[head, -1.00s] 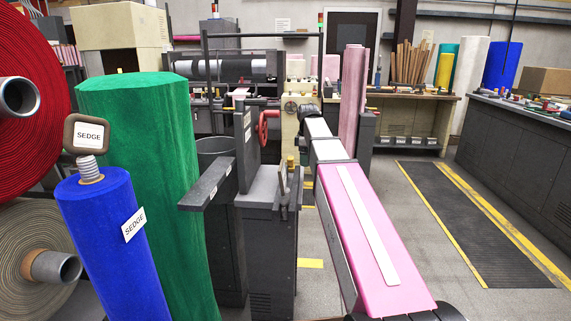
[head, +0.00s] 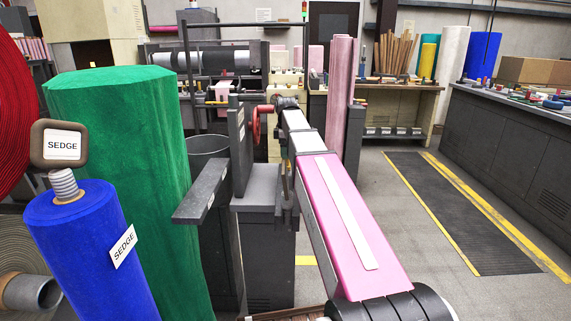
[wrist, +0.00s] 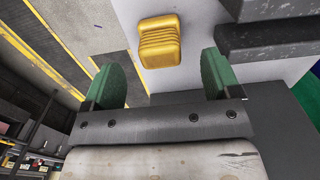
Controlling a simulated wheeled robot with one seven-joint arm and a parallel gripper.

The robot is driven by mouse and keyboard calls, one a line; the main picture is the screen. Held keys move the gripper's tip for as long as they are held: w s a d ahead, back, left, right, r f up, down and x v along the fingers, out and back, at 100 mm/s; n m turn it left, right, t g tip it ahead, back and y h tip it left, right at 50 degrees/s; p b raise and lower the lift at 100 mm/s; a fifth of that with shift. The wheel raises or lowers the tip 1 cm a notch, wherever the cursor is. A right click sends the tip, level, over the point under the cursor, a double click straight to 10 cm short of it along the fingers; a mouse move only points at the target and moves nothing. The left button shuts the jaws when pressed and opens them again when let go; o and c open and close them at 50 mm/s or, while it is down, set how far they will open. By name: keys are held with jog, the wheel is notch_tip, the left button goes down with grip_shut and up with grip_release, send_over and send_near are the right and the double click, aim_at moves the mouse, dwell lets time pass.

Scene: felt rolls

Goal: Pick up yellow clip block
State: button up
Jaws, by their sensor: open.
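The yellow clip block (wrist: 160,42) shows in the wrist view, a rounded yellow piece with ridges across its lower part. It rests on a pale grey surface (wrist: 192,55). My gripper (wrist: 160,78) is open, with its two green-padded fingers wide apart. The block is beyond the fingertips in the picture, roughly centred between them, and nothing is held. In the head view I cannot make out the block or the fingers.
Dark grey bars (wrist: 275,40) stand close to the right of the block. In the head view, a blue roll (head: 90,255) and a green roll (head: 120,130) stand at left. A dark workbench (head: 520,150) is at right, with open floor before it.

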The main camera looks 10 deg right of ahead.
jog(key=shift+f, duration=3)
jog(key=c, duration=1.2)
